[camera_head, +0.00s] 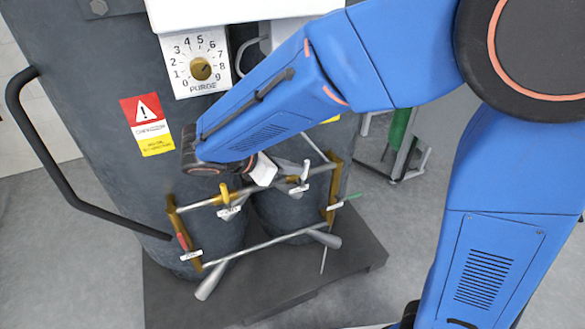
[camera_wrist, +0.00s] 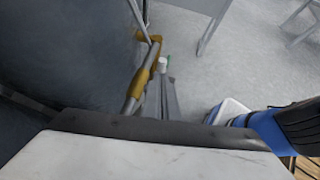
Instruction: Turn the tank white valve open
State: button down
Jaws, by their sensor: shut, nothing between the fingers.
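The right white valve (camera_head: 305,171) is beside my gripper (camera_head: 287,170). The tag lettering is too small to read, so I cannot tell which is the tank valve. My gripper is shut and empty, close to the right white valve; whether it touches is unclear.
A red-handled valve (camera_head: 182,242) is on the left bracket and a green-handled valve (camera_head: 351,197) on the right. A lower steel pipe (camera_head: 262,245) crosses beneath. A black curved handrail (camera_head: 62,196) stands left. A purge dial (camera_head: 200,69) is above.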

aim_at(309, 164)
jog(key=shift+d, duration=0.1)
jog(key=shift+w+d+r+g+y, duration=0.15)
jog(key=shift+w+d+g+y, duration=0.05)
jog(key=shift+d+y, duration=0.3)
jog(key=shift+w+d+r+g+y, duration=0.1)
jog(key=shift+w+d+g+y, duration=0.1)
jog(key=shift+d+y, duration=0.6)
jog(key=shift+d, duration=0.1)
jog(key=y, duration=0.1)
jog(key=d+g+y, duration=0.1)
jog(key=shift+w+m+y, duration=0.3)
jog(key=shift+w+d+f+m+g+y, duration=0.1)
jog(key=shift+w+d+f+g+y, duration=0.3)
jog(key=shift+d+f+y, duration=0.55)
jog(key=shift+w+d+f+m+g+y, duration=0.1)
jog(key=shift+w+d+f+g+y, duration=0.35)
jog(key=shift+d+y, duration=0.9)
jog(key=shift+w+d+f+m+g+y, duration=0.15)
jog(key=shift+d+f+g+y, duration=0.55)
jog(key=shift+y, duration=0.7)
jog(key=shift+d+f, duration=0.15)
jog(key=shift+d, duration=0.05)
